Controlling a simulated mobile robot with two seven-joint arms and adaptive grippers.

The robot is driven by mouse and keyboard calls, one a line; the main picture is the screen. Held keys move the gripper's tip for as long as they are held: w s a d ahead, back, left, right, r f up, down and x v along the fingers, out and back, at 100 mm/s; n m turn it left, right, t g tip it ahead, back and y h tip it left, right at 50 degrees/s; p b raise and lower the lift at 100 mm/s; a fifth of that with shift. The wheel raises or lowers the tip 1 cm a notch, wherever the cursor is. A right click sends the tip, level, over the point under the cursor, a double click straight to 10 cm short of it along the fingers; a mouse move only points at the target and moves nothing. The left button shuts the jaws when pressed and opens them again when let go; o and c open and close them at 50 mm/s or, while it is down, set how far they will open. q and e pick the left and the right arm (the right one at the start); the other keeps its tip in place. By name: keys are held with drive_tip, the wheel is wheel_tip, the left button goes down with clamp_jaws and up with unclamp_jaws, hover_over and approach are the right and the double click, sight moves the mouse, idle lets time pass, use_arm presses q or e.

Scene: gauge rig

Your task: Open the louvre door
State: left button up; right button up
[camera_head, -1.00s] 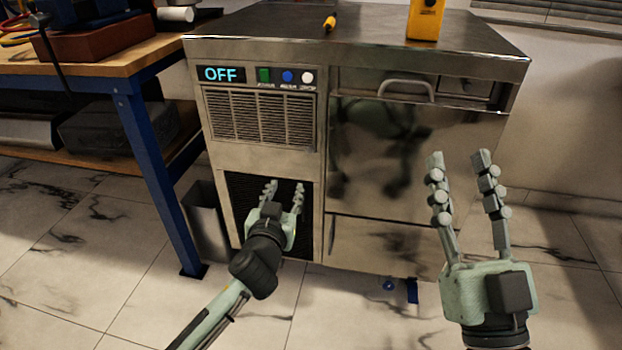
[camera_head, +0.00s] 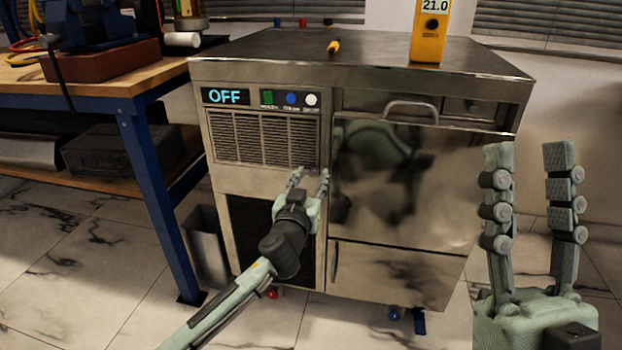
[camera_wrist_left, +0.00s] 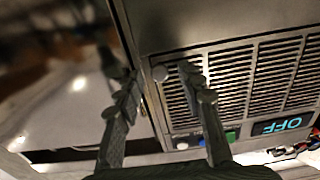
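The louvre door (camera_head: 265,138) is the slatted metal panel on the cabinet's upper left, below the OFF display (camera_head: 225,96). It looks shut, flush with the front. It also shows in the left wrist view (camera_wrist_left: 250,75), turned over. My left gripper (camera_head: 309,175) is open near the door's lower right corner, with its fingers pointing at the front. In the left wrist view, its fingers (camera_wrist_left: 155,80) are apart, one over the slats and one left of the panel edge. Contact cannot be told. My right gripper (camera_head: 530,150) is open and empty, right of the cabinet.
Green, blue and white buttons (camera_head: 290,99) sit beside the display. A handled steel door (camera_head: 400,185) fills the cabinet's right side. A yellow meter (camera_head: 431,35) and a small yellow tool (camera_head: 333,47) are on top. A blue-legged workbench (camera_head: 160,190) stands close on the left.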

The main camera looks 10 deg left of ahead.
use_arm(q)
drive_tip(key=shift+c, duration=0.6)
clamp_jaws()
